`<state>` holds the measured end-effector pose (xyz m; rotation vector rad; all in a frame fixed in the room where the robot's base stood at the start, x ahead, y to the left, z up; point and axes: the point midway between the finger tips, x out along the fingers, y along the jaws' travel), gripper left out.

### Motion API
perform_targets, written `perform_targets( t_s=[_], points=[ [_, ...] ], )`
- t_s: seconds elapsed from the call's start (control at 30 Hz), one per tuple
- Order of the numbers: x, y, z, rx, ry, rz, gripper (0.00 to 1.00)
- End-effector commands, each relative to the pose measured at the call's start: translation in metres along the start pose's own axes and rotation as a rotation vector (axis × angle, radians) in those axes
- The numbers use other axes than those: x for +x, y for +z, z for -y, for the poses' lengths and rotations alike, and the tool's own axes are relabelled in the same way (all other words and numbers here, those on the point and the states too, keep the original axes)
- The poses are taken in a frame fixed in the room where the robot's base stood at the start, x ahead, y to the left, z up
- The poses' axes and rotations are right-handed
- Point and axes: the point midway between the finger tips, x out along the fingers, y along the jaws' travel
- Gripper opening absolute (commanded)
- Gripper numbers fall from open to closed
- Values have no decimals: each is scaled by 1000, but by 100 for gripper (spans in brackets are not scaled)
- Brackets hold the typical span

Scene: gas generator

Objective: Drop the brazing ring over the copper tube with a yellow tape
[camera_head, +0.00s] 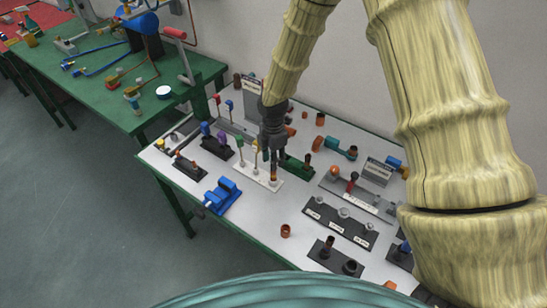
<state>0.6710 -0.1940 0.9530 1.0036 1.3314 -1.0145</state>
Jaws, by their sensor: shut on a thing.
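My gripper (272,156) points down over a white base plate (245,171) on the workbench. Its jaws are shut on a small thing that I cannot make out. The brazing ring cannot be told apart in this view. A short copper-coloured tube (274,173) stands upright on the right part of the white plate, just below the fingertips. A thin post with a yellow part (254,146) stands just left of the gripper. I cannot tell which tube bears the yellow tape. The fingers hide part of the plate.
A green post (239,149) stands left of the gripper, and a green block (297,167) lies close on the right. A blue vise (223,195) and dark racks (340,222) stand nearer. The white tabletop (262,216) is mostly clear in front. A green table (110,70) stands behind left.

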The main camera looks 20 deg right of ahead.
Motion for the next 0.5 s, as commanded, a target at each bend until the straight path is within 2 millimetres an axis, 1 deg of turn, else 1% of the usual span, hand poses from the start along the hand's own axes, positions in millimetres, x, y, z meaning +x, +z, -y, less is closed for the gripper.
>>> perform_targets(
  t_s=[0.5],
  points=[
    [9,0,0,0,0,0,23]
  ],
)
